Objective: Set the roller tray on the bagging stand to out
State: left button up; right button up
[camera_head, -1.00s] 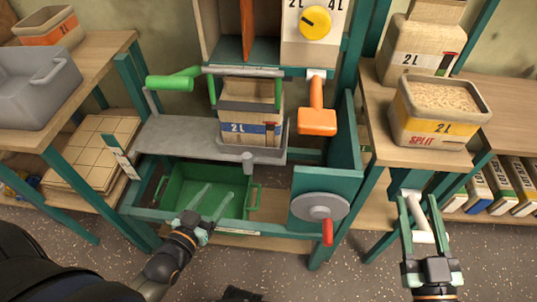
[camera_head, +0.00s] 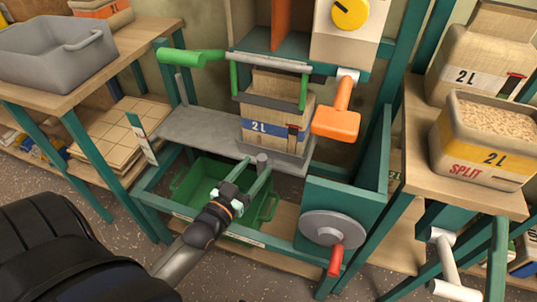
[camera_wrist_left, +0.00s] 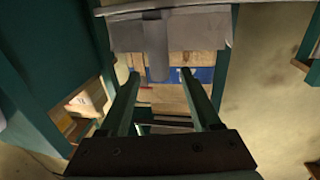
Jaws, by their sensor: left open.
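The roller tray (camera_head: 200,131) is a flat grey plate across the bagging stand, with a box-shaped 2L bag (camera_head: 265,120) standing at its right end. A short grey knob (camera_head: 262,161) is at the tray's front edge. My left gripper (camera_head: 257,165) is open, with its fingertips around or just below this knob; contact is unclear. In the left wrist view, a grey tab (camera_wrist_left: 155,45) hangs between and beyond the open fingers, with the bag (camera_wrist_left: 168,95) behind.
A green bin (camera_head: 205,185) sits below the tray. A green handle (camera_head: 185,56), an orange handle (camera_head: 338,118) and a grey crank disc (camera_head: 332,229) with a red grip surround the workspace. A SPLIT container (camera_head: 480,145) stands on the right shelf.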

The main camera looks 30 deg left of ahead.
aim_at(268, 153)
pick_arm(q)
jog(key=w+b, duration=0.1)
jog(key=w, duration=0.6)
jog(key=shift+a, duration=0.1)
grip_shut()
dwell(0.4)
dwell(0.9)
